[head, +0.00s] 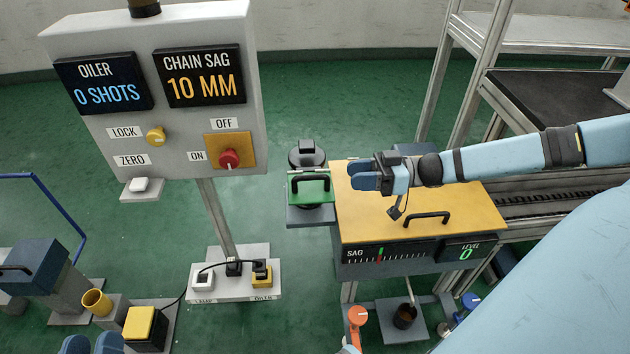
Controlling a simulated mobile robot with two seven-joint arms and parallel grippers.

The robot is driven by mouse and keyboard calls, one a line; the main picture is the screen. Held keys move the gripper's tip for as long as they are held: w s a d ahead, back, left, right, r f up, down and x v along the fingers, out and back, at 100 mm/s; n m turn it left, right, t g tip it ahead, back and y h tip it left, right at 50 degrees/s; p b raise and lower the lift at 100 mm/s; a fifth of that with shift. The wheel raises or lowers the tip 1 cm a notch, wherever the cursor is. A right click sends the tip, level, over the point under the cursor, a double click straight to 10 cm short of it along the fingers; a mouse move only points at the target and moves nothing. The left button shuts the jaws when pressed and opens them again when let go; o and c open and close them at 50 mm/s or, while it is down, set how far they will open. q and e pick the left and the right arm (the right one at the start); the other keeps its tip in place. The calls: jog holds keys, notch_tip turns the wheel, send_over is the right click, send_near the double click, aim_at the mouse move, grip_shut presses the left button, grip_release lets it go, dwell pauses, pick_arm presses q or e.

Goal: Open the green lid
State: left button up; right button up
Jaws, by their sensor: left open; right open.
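The green lid (308,198) with a black handle lies flat and looks closed on a small dark box, left of the yellow-topped unit (400,207). My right gripper (354,175) reaches in from the right. Its blue fingers are open, over the left part of the yellow top and a short gap to the right of the green lid. It does not appear to touch the lid's handle. My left gripper (92,344) shows only as two blue fingertips at the bottom left edge, apart and with nothing seen between them. The rest of it is out of frame.
A black round part (306,153) stands behind the green lid. A black handle (428,217) sits on the yellow top. A panel (190,120) on a post stands to the left. A yellow cup (97,302) and a yellow-topped block (141,323) are lower left. Green floor lies between.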

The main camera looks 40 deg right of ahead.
aim_at(317, 178)
jog(key=b+x, duration=0.2)
jog(key=x, duration=0.7)
pick_arm(q)
jog(key=f+g, duration=0.1)
jog(key=f, duration=0.3)
jog(key=shift+d+g, duration=0.2)
jog(key=shift+g, duration=0.2)
pick_arm(e)
grip_shut()
pick_arm(q)
jog(key=shift+w+r, duration=0.1)
jog(key=shift+r, duration=0.05)
